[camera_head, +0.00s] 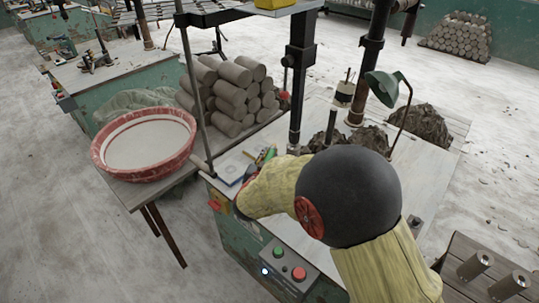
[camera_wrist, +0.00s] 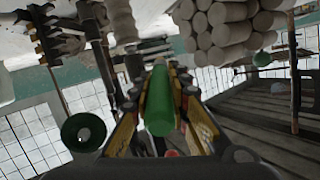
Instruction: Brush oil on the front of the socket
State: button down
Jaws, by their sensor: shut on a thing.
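In the wrist view my gripper (camera_wrist: 159,72) is shut on a green rod-like handle (camera_wrist: 158,108), held lengthwise between the two yellow-and-black fingers. Its far end points away from the camera; I cannot make out any bristles. In the head view my yellow-sleeved arm and dark round joint cover most of my gripper; a small green piece (camera_head: 270,154) shows beside it, above the green machine's table (camera_head: 285,226). I cannot pick out the socket for certain. A dark upright press column (camera_head: 300,75) stands just behind my gripper.
A red-rimmed basin (camera_head: 106,162) stands on the left bench beside stacked clay cylinders (camera_head: 232,95). A green lamp (camera_head: 384,84), a dark post (camera_head: 370,60) and clay lumps (camera_head: 425,122) stand behind my arm. A button box (camera_head: 287,268) is in front. Metal cylinders (camera_head: 474,266) are at lower right.

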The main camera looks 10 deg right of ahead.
jog(key=shift+w+d+b, duration=0.25)
jog(key=shift+w+d, duration=0.25)
jog(key=shift+d, duration=0.25)
jog(key=shift+w+d+b, duration=0.25)
jog(key=shift+w+d, duration=0.2)
jog(key=shift+d, duration=0.3)
jog(key=shift+w+d+b, duration=0.25)
jog(key=shift+w+d, duration=0.25)
jog(key=shift+d, duration=0.25)
jog(key=shift+w+d, duration=0.6)
jog(key=shift+d, duration=0.3)
jog(key=shift+r+p, duration=0.45)
jog(key=shift+r, duration=0.1)
dwell(2.1)
jog(key=shift+s+a+p, duration=0.3)
jog(key=shift+s+a, duration=0.25)
jog(key=shift+a, duration=0.25)
jog(key=shift+s+a+p, duration=0.3)
jog(key=shift+s+a, duration=0.25)
jog(key=shift+a, duration=0.3)
jog(key=shift+s+a+p, duration=0.3)
jog(key=shift+s+a, duration=0.25)
jog(key=shift+a, duration=0.25)
jog(key=shift+a, duration=0.1)
